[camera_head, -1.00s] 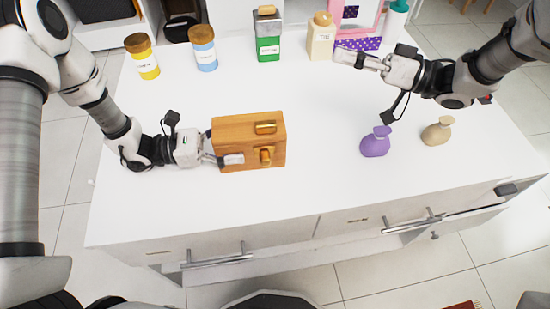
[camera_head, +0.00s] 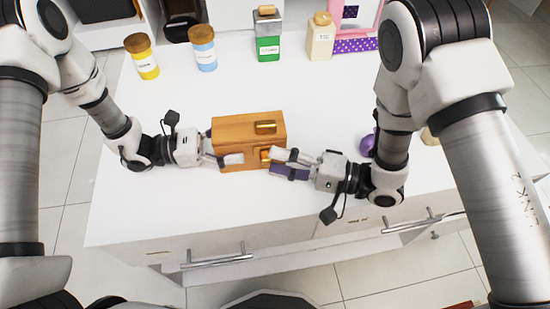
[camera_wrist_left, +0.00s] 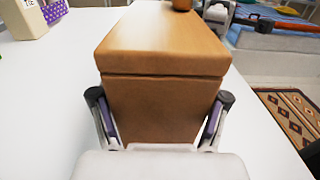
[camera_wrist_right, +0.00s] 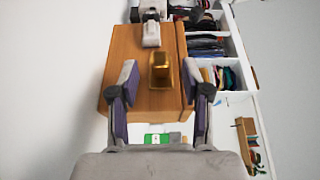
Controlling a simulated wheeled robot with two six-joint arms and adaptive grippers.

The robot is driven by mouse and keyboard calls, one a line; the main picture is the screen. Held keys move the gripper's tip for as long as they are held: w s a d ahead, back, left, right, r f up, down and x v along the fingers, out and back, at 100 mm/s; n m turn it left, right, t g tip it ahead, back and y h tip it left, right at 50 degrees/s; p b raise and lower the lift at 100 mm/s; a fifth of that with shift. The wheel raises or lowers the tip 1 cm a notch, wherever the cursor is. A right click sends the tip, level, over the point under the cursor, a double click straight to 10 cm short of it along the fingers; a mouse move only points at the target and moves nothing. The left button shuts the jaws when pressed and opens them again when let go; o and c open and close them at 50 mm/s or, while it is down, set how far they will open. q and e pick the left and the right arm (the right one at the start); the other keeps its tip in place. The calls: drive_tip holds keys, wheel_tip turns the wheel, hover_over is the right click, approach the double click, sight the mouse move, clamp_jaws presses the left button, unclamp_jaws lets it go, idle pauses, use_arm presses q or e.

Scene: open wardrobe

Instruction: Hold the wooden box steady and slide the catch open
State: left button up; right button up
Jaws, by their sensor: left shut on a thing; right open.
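The gold catch (camera_head: 266,153) is on the box's front and is partly hidden by my right gripper (camera_head: 273,161). In the right wrist view the gold catch (camera_wrist_right: 160,70) lies between the open, purple-padded fingers (camera_wrist_right: 160,88). I cannot tell whether they touch it.
Yellow (camera_head: 146,63), blue (camera_head: 205,54), green (camera_head: 268,42) and cream (camera_head: 320,40) containers stand along the back. A purple vase (camera_head: 366,145) and a tan one (camera_head: 430,137) are partly behind my right arm. The counter's front left (camera_head: 150,215) is clear.

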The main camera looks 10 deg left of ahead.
drive_tip(key=shift+w+a, duration=0.1)
drive_tip(key=shift+a, duration=0.6)
clamp_jaws()
drive_tip(key=shift+w+d, duration=0.25)
drive_tip(key=shift+d, duration=0.65)
drive_tip(key=shift+w+d, duration=0.25)
drive_tip(key=shift+d, duration=0.65)
unclamp_jaws()
drive_tip(key=shift+a, duration=0.1)
drive_tip(key=d, duration=0.4)
drive_tip(key=s+d, duration=0.1)
drive_tip(key=d, duration=0.3)
drive_tip(key=s+d, duration=0.1)
drive_tip(key=d, duration=0.3)
